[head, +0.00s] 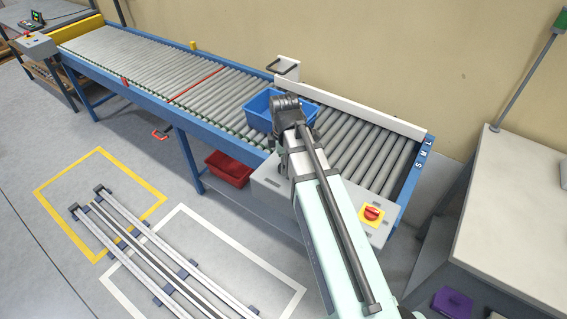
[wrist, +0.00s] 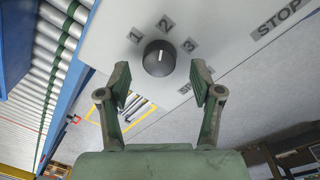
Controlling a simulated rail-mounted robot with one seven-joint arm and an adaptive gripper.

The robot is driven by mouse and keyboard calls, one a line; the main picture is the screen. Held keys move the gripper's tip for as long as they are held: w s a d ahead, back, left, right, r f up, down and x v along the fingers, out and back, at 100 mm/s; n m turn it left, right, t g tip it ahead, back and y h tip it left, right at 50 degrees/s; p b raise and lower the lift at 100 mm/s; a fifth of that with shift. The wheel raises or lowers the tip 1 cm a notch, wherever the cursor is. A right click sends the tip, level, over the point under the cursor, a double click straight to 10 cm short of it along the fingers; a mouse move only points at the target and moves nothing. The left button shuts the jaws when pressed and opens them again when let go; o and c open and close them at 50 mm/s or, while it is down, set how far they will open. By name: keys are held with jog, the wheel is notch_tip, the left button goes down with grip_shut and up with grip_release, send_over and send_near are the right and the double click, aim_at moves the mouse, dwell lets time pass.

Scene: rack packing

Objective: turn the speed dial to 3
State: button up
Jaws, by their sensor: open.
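The speed dial (wrist: 159,58) is a round black knob on a light grey panel (wrist: 105,30) in the wrist view. The marks 1, 2 and 3 (wrist: 190,44) stand around its far side. A small pale line shows on the knob, but I cannot tell surely which number it points to. My gripper (wrist: 161,68) is open, with one fingertip on each side of the dial and visible gaps between them. In the head view my arm hides the dial and the fingers; part of the control panel (head: 268,181) shows.
A red rotary switch on a yellow plate (head: 371,214) is on the panel's right end. The STOP label (wrist: 277,17) shows in the wrist view. A blue bin (head: 256,106) sits on the roller conveyor (head: 135,62) beside my arm. A red bin (head: 228,170) is below.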

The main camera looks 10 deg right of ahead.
jog(key=shift+f, duration=1)
jog(key=c, duration=1.1)
jog(key=shift+m, duration=0.4)
jog(key=shift+c, duration=0.2)
jog(key=m+p, duration=0.1)
jog(key=m, duration=0.4)
jog(key=shift+p, duration=0.4)
jog(key=m, duration=0.3)
jog(key=m+p, duration=0.1)
jog(key=m, duration=0.2)
jog(key=shift+g+h, duration=0.3)
jog(key=o, duration=1.1)
jog(key=shift+w, duration=0.1)
jog(key=shift+o, duration=0.2)
